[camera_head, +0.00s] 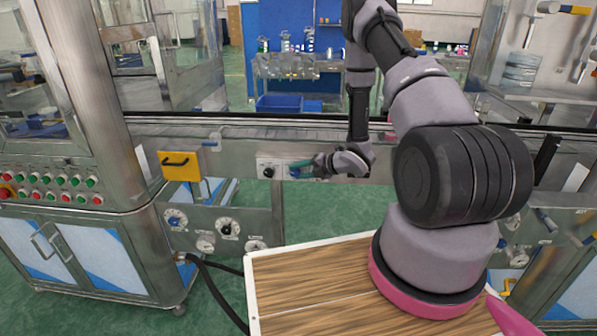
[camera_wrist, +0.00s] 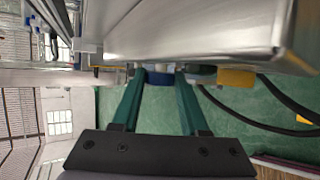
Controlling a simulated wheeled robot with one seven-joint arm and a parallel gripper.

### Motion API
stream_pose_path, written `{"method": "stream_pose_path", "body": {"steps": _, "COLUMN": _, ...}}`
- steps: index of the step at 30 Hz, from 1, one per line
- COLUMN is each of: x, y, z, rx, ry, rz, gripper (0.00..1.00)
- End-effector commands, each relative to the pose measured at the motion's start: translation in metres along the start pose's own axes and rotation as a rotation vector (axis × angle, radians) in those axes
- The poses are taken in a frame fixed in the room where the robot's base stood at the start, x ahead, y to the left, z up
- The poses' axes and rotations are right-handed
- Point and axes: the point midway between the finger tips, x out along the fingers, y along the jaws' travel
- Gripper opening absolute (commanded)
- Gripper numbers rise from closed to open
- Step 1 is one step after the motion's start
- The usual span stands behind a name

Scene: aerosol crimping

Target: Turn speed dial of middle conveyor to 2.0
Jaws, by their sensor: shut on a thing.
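The middle conveyor's front rail carries a small control panel with a black knob (camera_head: 268,172) on a white plate. To its right is a blue-and-white plate (camera_head: 288,162), partly covered by my gripper (camera_head: 298,168). My gripper reaches in from the right, its teal fingers against this part of the rail. In the wrist view the two teal fingers of my gripper (camera_wrist: 160,76) stand apart, with a dark blue round part (camera_wrist: 160,79) between their tips, which looks like the dial. The dial's scale and pointer cannot be read.
A yellow plate with a black handle (camera_head: 180,165) is on the rail to the left. Several gauges (camera_head: 228,228) sit below it. A steel cabinet with red and green buttons (camera_head: 50,190) stands at far left.

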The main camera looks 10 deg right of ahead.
Motion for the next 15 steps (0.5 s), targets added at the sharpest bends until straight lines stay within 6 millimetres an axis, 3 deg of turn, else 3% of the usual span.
{"method": "stream_pose_path", "body": {"steps": 15, "x": 0.0005, "y": -0.0028, "z": -0.0005, "rx": 0.057, "ry": 0.001, "rz": 0.135, "gripper": 0.0}}
